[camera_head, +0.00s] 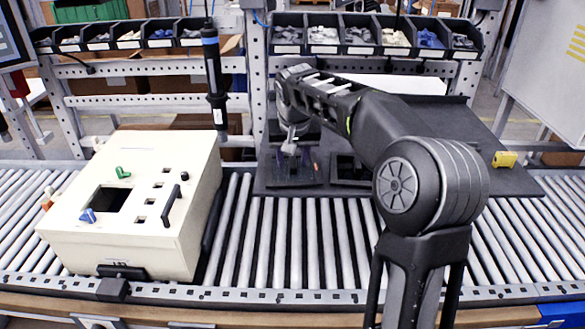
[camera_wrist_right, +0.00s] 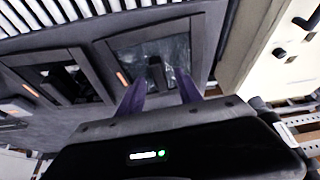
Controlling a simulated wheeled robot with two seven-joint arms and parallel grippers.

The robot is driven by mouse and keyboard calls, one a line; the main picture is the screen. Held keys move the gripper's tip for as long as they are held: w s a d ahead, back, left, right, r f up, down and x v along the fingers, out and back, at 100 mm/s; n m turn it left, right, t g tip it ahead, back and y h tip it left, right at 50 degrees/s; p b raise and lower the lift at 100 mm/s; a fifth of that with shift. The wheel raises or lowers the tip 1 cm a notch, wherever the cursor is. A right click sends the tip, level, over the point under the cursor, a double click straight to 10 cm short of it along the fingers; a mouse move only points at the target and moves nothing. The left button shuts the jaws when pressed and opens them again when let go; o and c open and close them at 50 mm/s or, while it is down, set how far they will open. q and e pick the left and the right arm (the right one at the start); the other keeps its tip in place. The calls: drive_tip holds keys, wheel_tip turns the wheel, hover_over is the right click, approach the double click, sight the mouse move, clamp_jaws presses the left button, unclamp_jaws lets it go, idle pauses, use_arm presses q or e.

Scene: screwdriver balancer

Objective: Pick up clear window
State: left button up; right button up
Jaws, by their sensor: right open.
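The clear window (camera_wrist_right: 176,52) shows in the right wrist view as a see-through pane in a dark frame, with a small black handle at its middle. It lies in a recess of the dark tray (camera_head: 452,121). In the head view it is partly hidden by my right gripper (camera_head: 297,157). In the right wrist view, the two purple-grey fingers of this gripper (camera_wrist_right: 162,88) are apart, at the near edge of the pane, with nothing between them. I cannot tell whether they touch it. My left gripper is in neither view.
A second framed recess (camera_head: 350,169) lies beside it. A cream box (camera_head: 145,214) with a dark opening stands left on the roller conveyor (camera_head: 290,240). A black screwdriver (camera_head: 214,75) hangs between them. A yellow part (camera_head: 504,159) sits at the tray's right. Part bins line the back.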

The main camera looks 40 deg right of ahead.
drive_tip(key=shift+c, duration=0.5)
clamp_jaws()
idle(0.3)
